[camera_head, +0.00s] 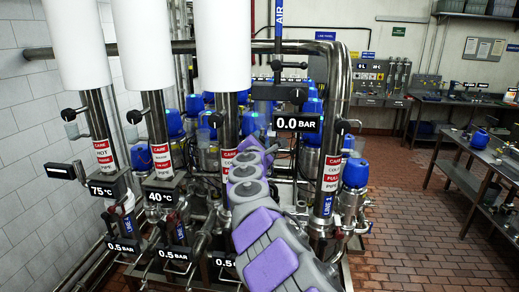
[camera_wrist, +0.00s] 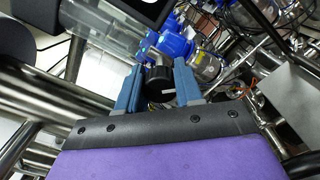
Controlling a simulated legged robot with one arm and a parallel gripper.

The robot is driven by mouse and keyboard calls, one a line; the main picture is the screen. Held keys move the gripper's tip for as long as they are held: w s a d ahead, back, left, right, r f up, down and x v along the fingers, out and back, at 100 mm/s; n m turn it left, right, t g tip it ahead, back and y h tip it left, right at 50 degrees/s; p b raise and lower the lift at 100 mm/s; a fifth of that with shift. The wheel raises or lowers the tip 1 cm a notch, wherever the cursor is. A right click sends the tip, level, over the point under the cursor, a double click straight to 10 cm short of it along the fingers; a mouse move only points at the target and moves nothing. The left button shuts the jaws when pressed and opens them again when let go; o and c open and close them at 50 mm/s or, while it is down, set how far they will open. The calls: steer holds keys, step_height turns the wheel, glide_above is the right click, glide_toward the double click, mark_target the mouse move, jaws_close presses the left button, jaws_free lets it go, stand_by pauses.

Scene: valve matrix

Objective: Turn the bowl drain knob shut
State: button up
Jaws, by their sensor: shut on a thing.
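In the wrist view my gripper (camera_wrist: 158,88) has two blue fingers closed on a round black knob (camera_wrist: 160,82) with a pale mark on its face. The knob sits between the fingertips, in front of steel pipework and blue valve heads. I cannot tell from the picture whether this is the bowl drain knob, as no label on it is readable. In the head view my purple and grey arm (camera_head: 262,225) reaches forward into the pipework. The gripper and the held knob are hidden there behind the arm and pipes.
White insulated pipes (camera_head: 222,45) hang over the manifold. A thick steel pipe (camera_head: 336,110) stands right of my arm. Display boxes, one reading 0.0 BAR (camera_head: 298,124), stick out nearby. Steel tables (camera_head: 480,165) stand at the right, with open brick-red floor (camera_head: 420,225) before them.

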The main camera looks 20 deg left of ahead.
steer(key=m+b, duration=0.3)
steer(key=m, duration=0.1)
steer(key=shift+d+f+m+b, duration=0.1)
steer(key=shift+f+m+b, duration=0.1)
steer(key=shift+m+b, duration=0.15)
steer(key=shift+w+m+b, duration=0.1)
steer(key=shift+m+b, duration=1.45)
steer(key=shift+m, duration=0.6)
steer(key=o, duration=1)
steer(key=shift+w+f, duration=0.1)
steer(key=shift+w, duration=0.1)
steer(key=shift+o, duration=0.2)
steer(key=shift+s, duration=0.15)
